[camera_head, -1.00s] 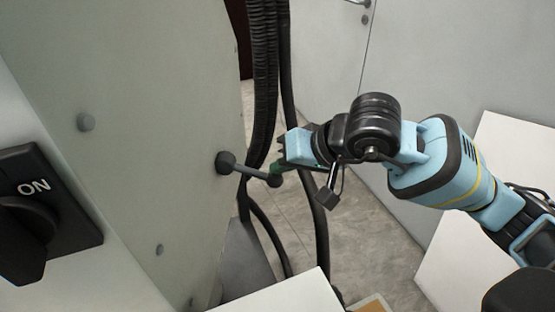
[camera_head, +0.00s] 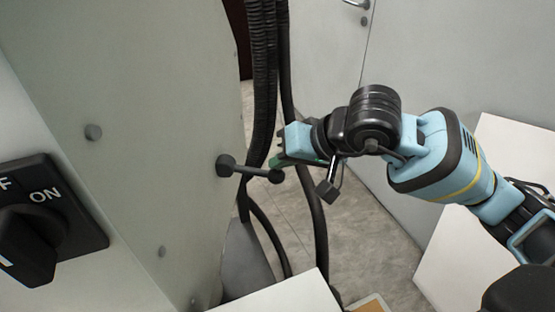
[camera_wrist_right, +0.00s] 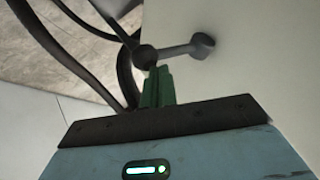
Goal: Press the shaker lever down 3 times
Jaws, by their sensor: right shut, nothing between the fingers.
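The shaker lever (camera_head: 250,171) is a short dark rod with a round knob at its free end. It sticks out from the pale grey panel and slopes slightly down to the right in the head view. My right gripper (camera_head: 280,162) is shut and empty, with its green fingers just above the lever's knob. In the right wrist view, the green fingertips (camera_wrist_right: 157,74) are right at the knob of the lever (camera_wrist_right: 145,57); I cannot tell whether they touch. My left gripper is not in view.
Black hoses (camera_head: 265,80) hang behind the lever. White table surfaces (camera_head: 290,297) lie below and at right. Grey floor shows between them.

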